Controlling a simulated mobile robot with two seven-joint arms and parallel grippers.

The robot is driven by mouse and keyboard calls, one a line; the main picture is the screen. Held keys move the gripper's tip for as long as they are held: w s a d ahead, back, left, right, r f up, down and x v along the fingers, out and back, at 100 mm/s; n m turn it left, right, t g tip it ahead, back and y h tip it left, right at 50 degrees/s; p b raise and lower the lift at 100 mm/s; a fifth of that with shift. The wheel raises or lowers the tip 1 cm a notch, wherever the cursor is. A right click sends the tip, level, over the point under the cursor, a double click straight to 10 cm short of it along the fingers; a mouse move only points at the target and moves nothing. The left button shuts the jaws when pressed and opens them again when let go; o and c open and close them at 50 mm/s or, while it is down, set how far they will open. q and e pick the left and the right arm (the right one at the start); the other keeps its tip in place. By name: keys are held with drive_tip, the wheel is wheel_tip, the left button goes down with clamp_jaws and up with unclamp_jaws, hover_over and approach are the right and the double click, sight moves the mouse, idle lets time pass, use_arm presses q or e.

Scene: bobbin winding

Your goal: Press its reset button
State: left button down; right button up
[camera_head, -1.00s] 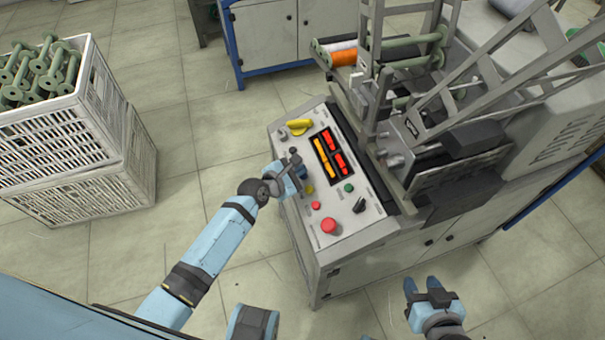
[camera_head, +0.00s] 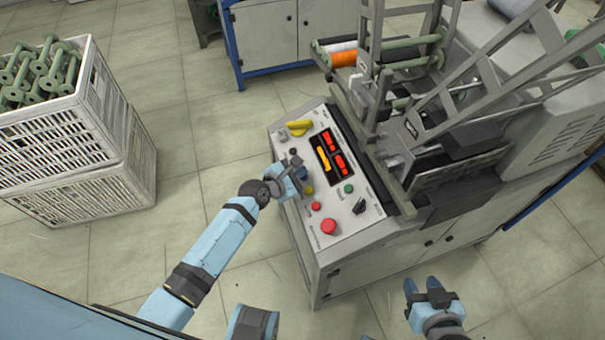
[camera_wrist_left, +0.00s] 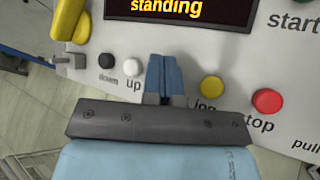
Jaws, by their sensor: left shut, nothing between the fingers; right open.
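The control panel (camera_head: 345,215) on the machine carries several labelled buttons and a dark display (camera_head: 329,155). In the left wrist view the display (camera_wrist_left: 180,12) reads "standing" in yellow. My left gripper (camera_head: 301,172) is shut and empty, its blue fingertips (camera_wrist_left: 163,62) at the panel between the white "up" button (camera_wrist_left: 134,68) and the yellow jog button (camera_wrist_left: 212,87). No reset label is readable; a button under the fingertips would be hidden. I cannot tell whether the tips touch the panel. My right gripper (camera_head: 425,288) is open and empty, in front of the machine.
A black "down" button (camera_wrist_left: 106,61), a red stop button (camera_wrist_left: 267,102) and a yellow handle (camera_wrist_left: 67,18) are close by. A large red knob (camera_head: 329,228) is at the panel's near end. Crates of green bobbins (camera_head: 70,110) stand on the floor at left.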

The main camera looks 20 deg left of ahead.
use_arm(q)
drive_tip(key=shift+s+a+r+p, duration=0.2)
drive_tip(key=shift+a+r+p, duration=0.05)
drive_tip(key=shift+r+p, duration=0.35)
drive_tip(key=r+p, duration=0.1)
drive_tip(key=a+r+p, duration=0.1)
drive_tip(key=r+p, duration=0.1)
drive_tip(key=s+r+p, duration=0.1)
drive_tip(key=p, duration=0.1)
drive_tip(key=shift+a+r, duration=0.25)
drive_tip(key=shift+a, duration=0.1)
drive_tip(key=shift+s, duration=0.1)
